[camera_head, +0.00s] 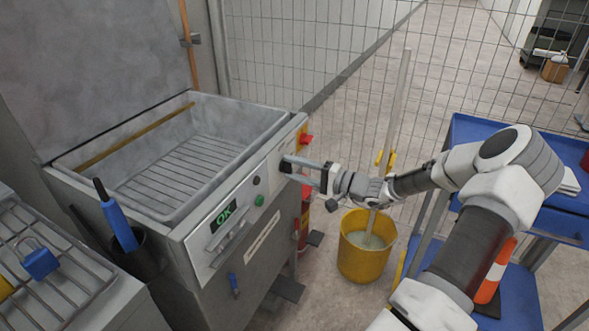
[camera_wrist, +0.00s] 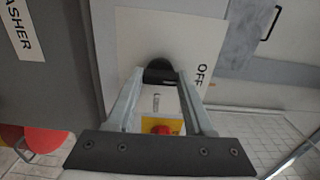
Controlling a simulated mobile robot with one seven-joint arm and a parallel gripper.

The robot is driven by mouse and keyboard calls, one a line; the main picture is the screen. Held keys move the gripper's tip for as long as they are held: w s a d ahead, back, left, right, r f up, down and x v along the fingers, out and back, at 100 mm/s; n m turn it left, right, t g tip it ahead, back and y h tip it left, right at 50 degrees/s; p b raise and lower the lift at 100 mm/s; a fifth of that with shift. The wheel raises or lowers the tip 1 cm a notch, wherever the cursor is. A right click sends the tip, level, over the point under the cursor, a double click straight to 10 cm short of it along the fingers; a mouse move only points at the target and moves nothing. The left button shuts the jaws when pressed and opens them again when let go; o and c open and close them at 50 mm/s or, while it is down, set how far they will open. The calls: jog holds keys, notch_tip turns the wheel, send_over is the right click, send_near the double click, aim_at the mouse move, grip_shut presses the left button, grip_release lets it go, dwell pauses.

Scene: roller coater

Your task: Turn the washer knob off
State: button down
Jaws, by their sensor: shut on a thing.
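The washer knob (camera_wrist: 159,70) is a dark, rounded knob on a pale plate, seen in the wrist view at the far end of my fingers. An "OFF" label (camera_wrist: 201,75) is printed on the plate to its right. My gripper (camera_wrist: 158,80) is shut on the knob, with one finger on each side. In the head view, my gripper (camera_head: 288,166) meets the right part of the washer's sloped front panel (camera_head: 205,255). The knob's pointer direction is hidden by the fingers.
The panel also has an "OK" display (camera_head: 223,214), a green button (camera_head: 259,200) and a red button (camera_head: 306,139). A yellow mop bucket (camera_head: 362,262) stands on the floor below my arm. A blue cart (camera_head: 470,130) is at the right.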

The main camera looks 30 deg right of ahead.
jog(key=shift+c, duration=1.4)
grip_release()
jog(key=p+v, duration=0.3)
jog(key=v, duration=1.4)
jog(key=shift+s+d+p, duration=0.15)
jog(key=shift+s+p, duration=0.05)
jog(key=shift+p, duration=0.1)
jog(key=shift+w, duration=0.1)
